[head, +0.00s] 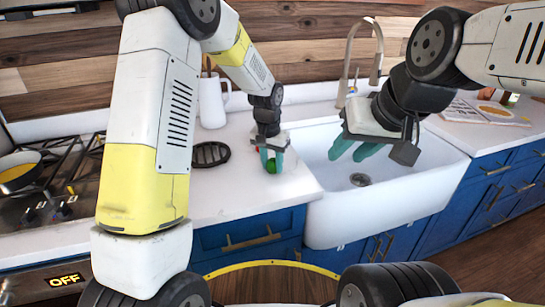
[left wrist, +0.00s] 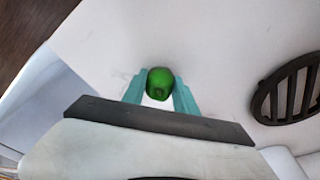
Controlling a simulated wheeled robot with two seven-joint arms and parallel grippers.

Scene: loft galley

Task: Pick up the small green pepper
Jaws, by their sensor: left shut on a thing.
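The small green pepper (left wrist: 160,83) sits between the two teal fingers of my left gripper (left wrist: 158,92) in the left wrist view. The fingers touch it on both sides, so the gripper is shut on it. In the head view the pepper (head: 271,167) shows partly at the fingertips of my left gripper (head: 271,160), at the white counter beside the sink; I cannot tell whether it still touches the counter. My right gripper (head: 356,149) hangs over the sink with its teal fingers apart and nothing visible between them.
A dark round trivet (head: 210,154) lies left of my left gripper. A white pitcher (head: 213,102) stands behind it. The white sink (head: 400,195) with a tall faucet (head: 350,65) is to the right. A stove with a pan (head: 18,172) is at the left. The front counter is clear.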

